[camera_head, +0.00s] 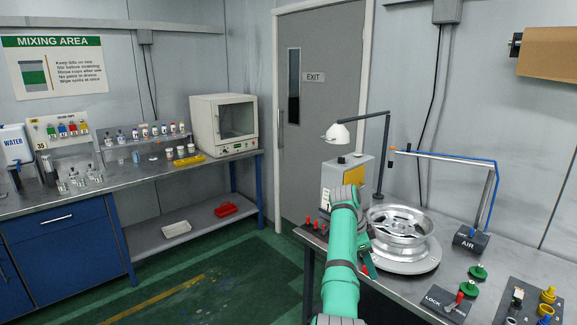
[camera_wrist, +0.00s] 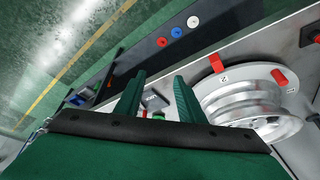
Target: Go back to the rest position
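My gripper (camera_wrist: 160,84) shows in the wrist view as two dark green fingers standing apart, with nothing clearly held between them. In the head view my teal arm reaches forward over the near edge of the right bench and hides most of the gripper. A silver wheel (camera_head: 399,226) lies on a round base on that bench, just right of my arm. The wheel also shows in the wrist view (camera_wrist: 243,110), right of the fingers and apart from their tips. Red blocks (camera_wrist: 216,63) sit near its rim.
The right bench holds a grey box (camera_head: 338,178), a lamp (camera_head: 340,132), an AIR stand (camera_head: 470,240), a LOCK panel (camera_head: 446,303) and green-based knobs (camera_head: 469,289). A mixing bench (camera_head: 120,180) with bottles and a white oven (camera_head: 222,125) stands left. Green floor (camera_head: 235,270) between is clear.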

